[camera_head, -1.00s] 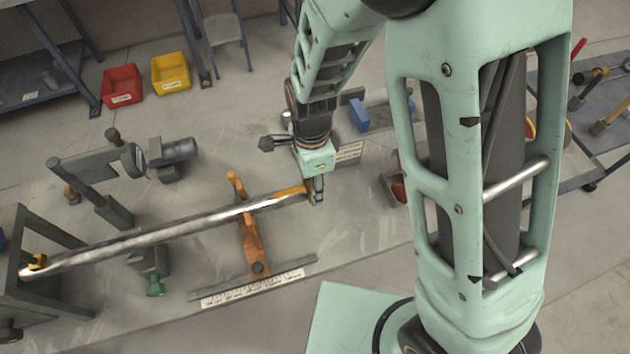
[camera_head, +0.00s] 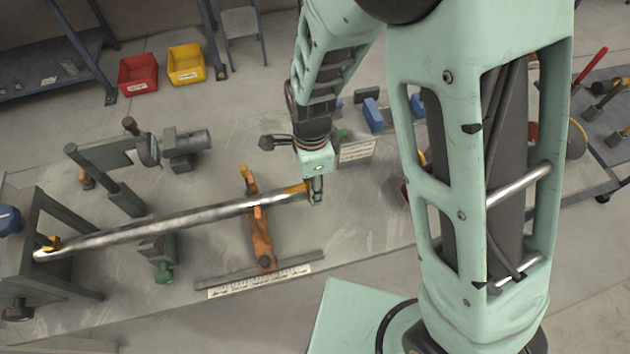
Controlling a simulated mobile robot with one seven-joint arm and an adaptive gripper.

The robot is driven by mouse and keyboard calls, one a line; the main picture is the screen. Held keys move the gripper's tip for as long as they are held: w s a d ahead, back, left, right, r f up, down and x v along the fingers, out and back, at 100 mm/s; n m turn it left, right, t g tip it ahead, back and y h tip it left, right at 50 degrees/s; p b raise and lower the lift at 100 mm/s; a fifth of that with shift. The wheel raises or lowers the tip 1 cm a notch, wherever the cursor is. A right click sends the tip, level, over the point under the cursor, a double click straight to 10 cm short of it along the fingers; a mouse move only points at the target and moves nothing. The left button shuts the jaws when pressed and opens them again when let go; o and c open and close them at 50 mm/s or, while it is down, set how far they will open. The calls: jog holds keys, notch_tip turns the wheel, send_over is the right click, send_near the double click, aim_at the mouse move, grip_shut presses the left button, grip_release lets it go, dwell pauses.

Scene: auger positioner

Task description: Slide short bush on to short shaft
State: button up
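A long silver shaft (camera_head: 160,226) runs from the dark stand at the left to my gripper. An orange post (camera_head: 260,235) stands beneath its right half. The shaft's right end has a yellow-orange section (camera_head: 294,189); I cannot tell whether this is the short bush or part of the shaft. My gripper (camera_head: 316,200) points down at that right end, touching or very near it. Its fingers are seen nearly edge-on, and their gap and anything between them are hidden. No separate bush or second, shorter shaft can be made out.
A dark stand (camera_head: 42,222) is under the shaft's left end. A clamp-like dark fixture (camera_head: 105,160) and a motor-like part (camera_head: 188,143) lie behind the shaft. A ruler-like strip (camera_head: 262,280) lies in front. Red (camera_head: 139,76) and yellow (camera_head: 187,64) bins are at the back.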

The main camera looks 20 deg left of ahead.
aim_at(296, 189)
jog(key=shift+s+a+p, duration=0.25)
jog(key=shift+s+a, duration=0.2)
jog(key=shift+a, duration=0.35)
jog(key=shift+s+a+p, duration=0.2)
jog(key=shift+s+a, duration=0.25)
jog(key=shift+a, duration=0.3)
jog(key=o, duration=1.5)
notch_tip(296, 189, up, 12)
